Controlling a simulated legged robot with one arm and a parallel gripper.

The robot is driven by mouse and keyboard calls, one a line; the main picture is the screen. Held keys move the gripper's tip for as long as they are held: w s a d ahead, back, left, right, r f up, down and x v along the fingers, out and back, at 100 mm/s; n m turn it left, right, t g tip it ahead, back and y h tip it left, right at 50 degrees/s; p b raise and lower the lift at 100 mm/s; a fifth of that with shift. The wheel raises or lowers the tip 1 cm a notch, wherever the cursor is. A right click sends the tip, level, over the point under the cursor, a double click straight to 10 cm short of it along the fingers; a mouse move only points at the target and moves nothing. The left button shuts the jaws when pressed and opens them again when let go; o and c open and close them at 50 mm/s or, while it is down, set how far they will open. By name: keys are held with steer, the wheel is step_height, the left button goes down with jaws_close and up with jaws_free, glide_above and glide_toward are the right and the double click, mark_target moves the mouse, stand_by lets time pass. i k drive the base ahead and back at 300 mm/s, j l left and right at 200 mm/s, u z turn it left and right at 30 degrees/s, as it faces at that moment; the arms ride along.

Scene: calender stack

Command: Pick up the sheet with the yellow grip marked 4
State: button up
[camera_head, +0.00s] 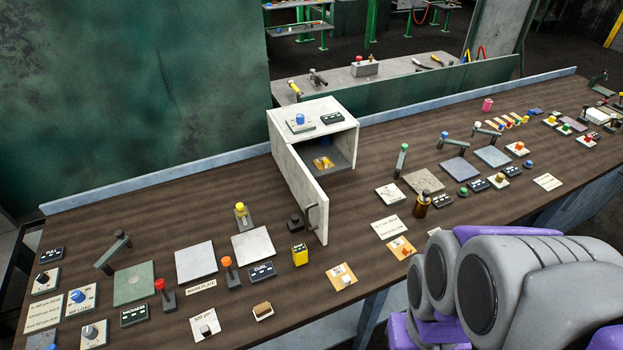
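No grip marked 4 can be read at this size, so I cannot tell which piece is the sheet with the yellow grip. Several small pale plates with coloured knobs lie at the right, one with a yellowish knob (551,121). A small yellow-orange piece (322,162) lies inside the open white cabinet (291,177). Two orange plates lie in front, one at the middle (342,277) and one further right (401,247). My grey and purple arm fills the lower right. My gripper's fingers are not in view.
The long brown bench (135,218) holds several plates, levers and small displays. The cabinet's door (310,206) stands open towards the front. A yellow-topped post (241,215) and a yellow block (299,254) stand near the cabinet. A blue-grey rail (150,185) runs along the back edge.

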mark_target(322, 164)
steer(key=i+l+u, duration=0.25)
steer(key=u, duration=0.2)
steer(key=i+l+u, duration=0.4)
